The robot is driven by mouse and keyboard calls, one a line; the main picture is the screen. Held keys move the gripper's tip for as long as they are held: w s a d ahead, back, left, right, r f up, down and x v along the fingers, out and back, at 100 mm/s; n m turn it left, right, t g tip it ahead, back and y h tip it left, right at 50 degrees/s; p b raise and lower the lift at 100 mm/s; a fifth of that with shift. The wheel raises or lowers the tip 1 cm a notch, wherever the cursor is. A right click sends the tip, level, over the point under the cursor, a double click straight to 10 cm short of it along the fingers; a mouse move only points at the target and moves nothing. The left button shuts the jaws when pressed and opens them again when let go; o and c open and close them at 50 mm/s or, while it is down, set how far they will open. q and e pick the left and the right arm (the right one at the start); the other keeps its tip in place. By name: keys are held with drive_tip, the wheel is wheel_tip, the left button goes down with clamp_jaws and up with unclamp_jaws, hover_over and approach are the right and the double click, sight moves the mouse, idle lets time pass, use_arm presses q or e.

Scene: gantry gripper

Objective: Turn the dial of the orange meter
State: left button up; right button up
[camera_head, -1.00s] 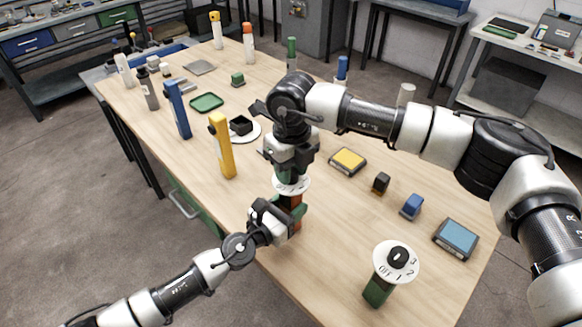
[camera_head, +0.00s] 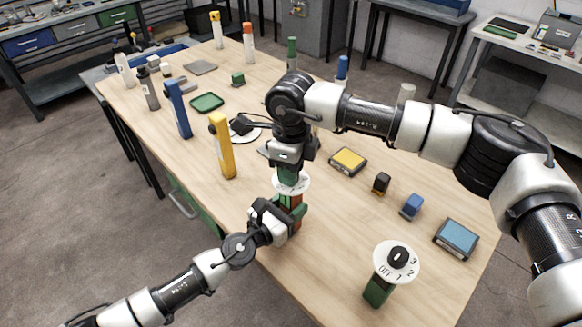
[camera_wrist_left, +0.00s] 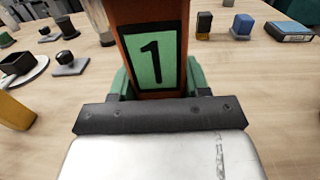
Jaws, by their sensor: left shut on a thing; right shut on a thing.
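The orange meter (camera_head: 297,224) stands upright near the front edge of the table, with a white dial plate (camera_head: 303,184) on top. In the left wrist view its orange body (camera_wrist_left: 117,15) carries a green label with a black "1". My left gripper (camera_head: 291,217) is shut on the meter's body from the front left, its green fingers on either side. My right gripper (camera_head: 289,176) points down from above and is shut on the dial knob, which its fingers hide. The dial's markings are mostly covered.
A green meter with a white dial (camera_head: 397,262) stands at the front right. A yellow block (camera_head: 222,146) stands upright to the left. A yellow-topped box (camera_head: 348,160), a blue stamp (camera_head: 411,206) and a blue-topped box (camera_head: 456,238) lie to the right.

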drive_tip(key=shift+w+n, duration=0.1)
drive_tip(key=shift+n, duration=1)
drive_tip(key=o, duration=0.9)
drive_tip(key=shift+o, duration=0.2)
wheel_tip(320, 180, up, 12)
drive_tip(key=shift+w, duration=0.1)
